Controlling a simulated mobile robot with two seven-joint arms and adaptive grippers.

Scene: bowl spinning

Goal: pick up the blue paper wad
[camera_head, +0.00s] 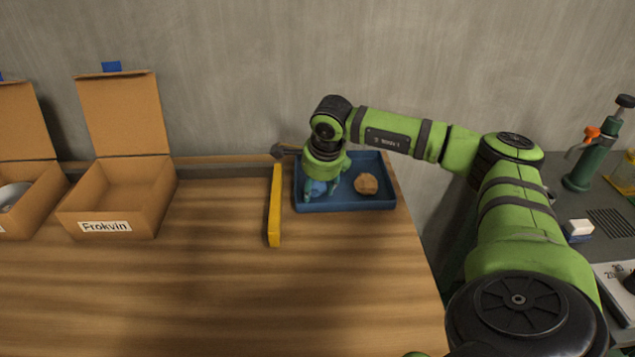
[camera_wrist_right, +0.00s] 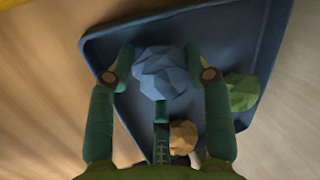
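The blue paper wad (camera_head: 318,187) is a faceted ball in the left part of the blue tray (camera_head: 350,207), partly hidden by my right gripper (camera_head: 322,193). In the right wrist view the blue wad (camera_wrist_right: 160,72) sits between the two outer fingers of my right gripper (camera_wrist_right: 159,62). A middle finger reaches up to its lower edge. The fingertips are very close to the wad's sides; I cannot tell whether they press on it. The gripper points down into the tray. My left gripper is not in view.
A brown wad (camera_head: 366,183) and a green wad (camera_wrist_right: 241,92) are also in the tray. An open cardboard box (camera_head: 118,200) labelled Frokvin stands further left. The front of the wooden table is clear.

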